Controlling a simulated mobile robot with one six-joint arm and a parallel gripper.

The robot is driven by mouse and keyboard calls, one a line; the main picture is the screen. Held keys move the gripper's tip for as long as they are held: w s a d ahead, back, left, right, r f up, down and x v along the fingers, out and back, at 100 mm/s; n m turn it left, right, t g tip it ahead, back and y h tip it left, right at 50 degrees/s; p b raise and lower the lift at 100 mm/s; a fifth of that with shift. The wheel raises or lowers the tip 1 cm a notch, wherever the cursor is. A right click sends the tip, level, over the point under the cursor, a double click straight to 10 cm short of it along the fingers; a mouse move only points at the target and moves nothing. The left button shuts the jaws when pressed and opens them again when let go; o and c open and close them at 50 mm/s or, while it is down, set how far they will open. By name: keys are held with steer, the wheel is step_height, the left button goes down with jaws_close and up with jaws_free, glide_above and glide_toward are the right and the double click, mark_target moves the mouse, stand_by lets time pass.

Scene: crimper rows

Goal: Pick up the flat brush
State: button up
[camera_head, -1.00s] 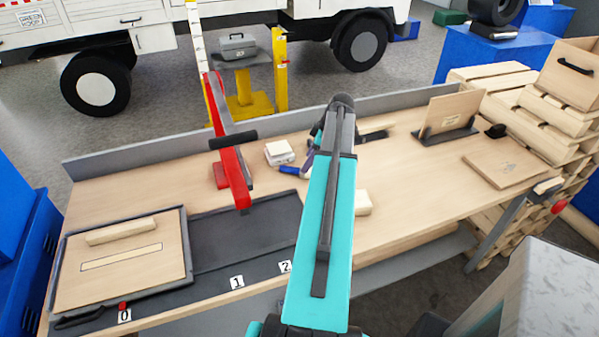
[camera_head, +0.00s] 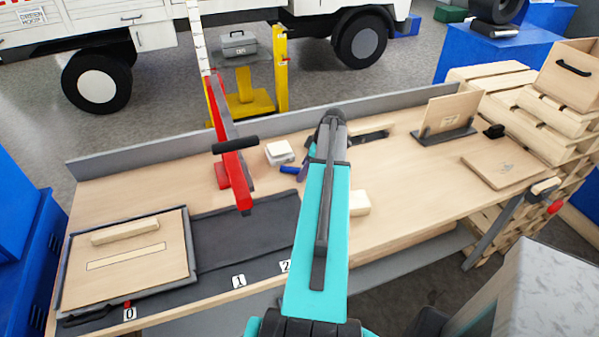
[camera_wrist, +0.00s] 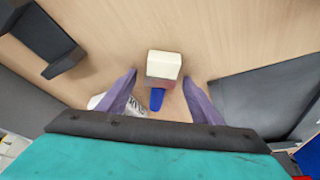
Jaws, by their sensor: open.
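The flat brush lies on the wooden bench. In the wrist view its cream bristle block (camera_wrist: 165,64) points up the picture, with a reddish band below it and a blue handle (camera_wrist: 157,99) below that. In the head view the cream end (camera_head: 360,203) shows right of my arm and the blue handle (camera_head: 289,170) left of it; my arm hides the middle. My gripper (camera_wrist: 160,82) is open and empty, its purple fingers on either side of the brush. Its height above the brush is hard to tell. In the head view a bit of it (camera_head: 306,166) shows beside the arm.
A white box (camera_head: 279,152) stands close by, partly behind a finger in the wrist view (camera_wrist: 124,104). A red lever tool (camera_head: 234,170) rises left of it. A dark mat (camera_head: 245,232) lies front left, and a black stand (camera_head: 447,133) is at right.

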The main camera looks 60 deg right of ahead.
mark_target(300, 169)
steer(key=c, duration=1.2)
steer(key=shift+r, duration=0.2)
steer(key=shift+c, duration=0.2)
steer(key=shift+r+b, duration=0.95)
steer(key=shift+r, duration=0.3)
steer(key=shift+s+a+r, duration=0.1)
steer(key=shift+s+r, duration=0.05)
steer(key=shift+r, duration=0.15)
steer(key=s+a+b, duration=0.1)
steer(key=s+a, duration=0.2)
steer(key=s+a+b, duration=0.2)
steer(key=s+a, duration=0.1)
steer(key=s, duration=0.1)
steer(key=s+a+r+b, duration=0.1)
steer(key=s+a, duration=0.2)
steer(key=shift+s+r+b, duration=0.1)
steer(key=shift+s+b, duration=0.2)
steer(key=shift+b, duration=0.05)
steer(key=shift+s+a+r, duration=0.2)
steer(key=shift+s+a, duration=0.3)
steer(key=shift+s, duration=0.25)
